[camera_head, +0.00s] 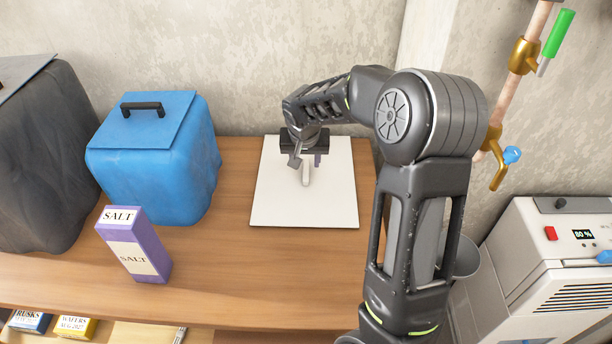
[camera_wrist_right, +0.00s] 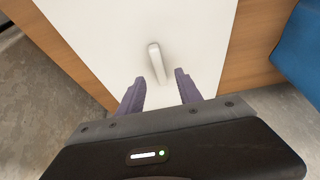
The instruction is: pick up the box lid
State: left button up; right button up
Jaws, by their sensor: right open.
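The box lid (camera_head: 330,205) is a flat white panel with an upright pale handle (camera_head: 306,172) near its middle. It lies on the wooden shelf in the head view. In the right wrist view the lid (camera_wrist_right: 110,30) fills the upper middle, and its handle (camera_wrist_right: 156,62) stands just beyond the fingertips, in line with the gap. My right gripper (camera_head: 306,161) is over the lid with its fingers apart. In the right wrist view the right gripper (camera_wrist_right: 158,82) is open and empty, with purple-grey fingers. My left gripper is not in view.
A blue lidded box (camera_head: 150,165) with a black handle and a dark grey box (camera_head: 40,150) stand to the left. A purple salt box (camera_head: 134,245) stands near the wooden shelf's (camera_head: 240,275) front edge. A white machine (camera_head: 560,260) and a pipe with valves (camera_head: 520,60) are at the right.

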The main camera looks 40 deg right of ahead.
aim_at(306, 169)
jog(key=shift+p+x, duration=0.4)
jog(key=shift+x, duration=2.15)
jog(key=shift+d+f, duration=0.1)
jog(key=shift+c, duration=0.4)
grip_shut()
